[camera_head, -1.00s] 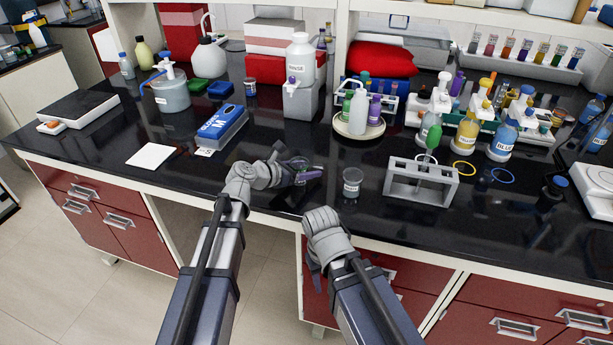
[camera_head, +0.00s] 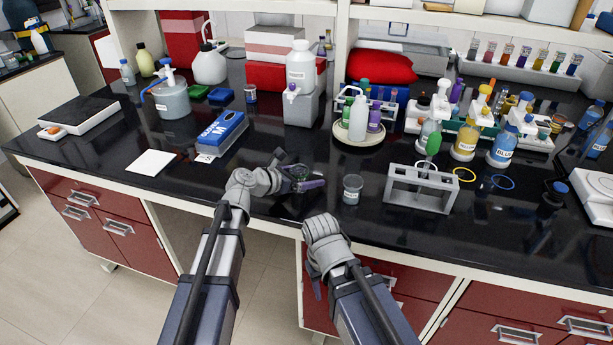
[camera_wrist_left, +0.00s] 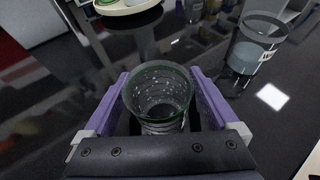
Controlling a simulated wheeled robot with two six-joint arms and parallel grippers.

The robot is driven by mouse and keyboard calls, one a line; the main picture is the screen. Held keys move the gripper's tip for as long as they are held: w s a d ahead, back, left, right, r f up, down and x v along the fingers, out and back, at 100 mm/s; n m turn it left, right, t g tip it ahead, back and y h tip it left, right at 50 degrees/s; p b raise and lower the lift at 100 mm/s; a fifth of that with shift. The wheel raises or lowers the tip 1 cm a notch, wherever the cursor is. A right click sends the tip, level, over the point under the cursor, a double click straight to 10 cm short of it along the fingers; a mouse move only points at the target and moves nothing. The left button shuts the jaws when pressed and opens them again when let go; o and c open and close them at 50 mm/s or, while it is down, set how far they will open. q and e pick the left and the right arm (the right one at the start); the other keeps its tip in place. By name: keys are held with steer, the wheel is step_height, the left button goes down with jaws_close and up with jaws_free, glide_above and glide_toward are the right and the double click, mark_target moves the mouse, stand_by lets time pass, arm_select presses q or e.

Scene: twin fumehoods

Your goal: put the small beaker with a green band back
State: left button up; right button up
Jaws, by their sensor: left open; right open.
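The small clear beaker with a green band (camera_wrist_left: 158,95) sits between the two purple fingers of my left gripper (camera_wrist_left: 162,105) in the left wrist view. The fingers are apart, one on each side of it; the wrist view looks down into its mouth. In the head view my left gripper (camera_head: 303,181) is low over the black bench near its front edge, and it mostly hides this beaker. I cannot tell if the beaker's base touches the bench. My right gripper (camera_head: 314,285) hangs in front of the bench edge, apart from everything, its fingers mostly hidden by its wrist.
A second, larger beaker (camera_head: 352,189) with a white label stands just right of my left gripper; it shows in the wrist view (camera_wrist_left: 257,48). Right of it is a grey tube rack (camera_head: 420,190). A plate with wash bottles (camera_head: 358,135) stands behind.

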arm_select(q)
steer(key=p+v, duration=0.4)
steer(key=v, duration=0.8)
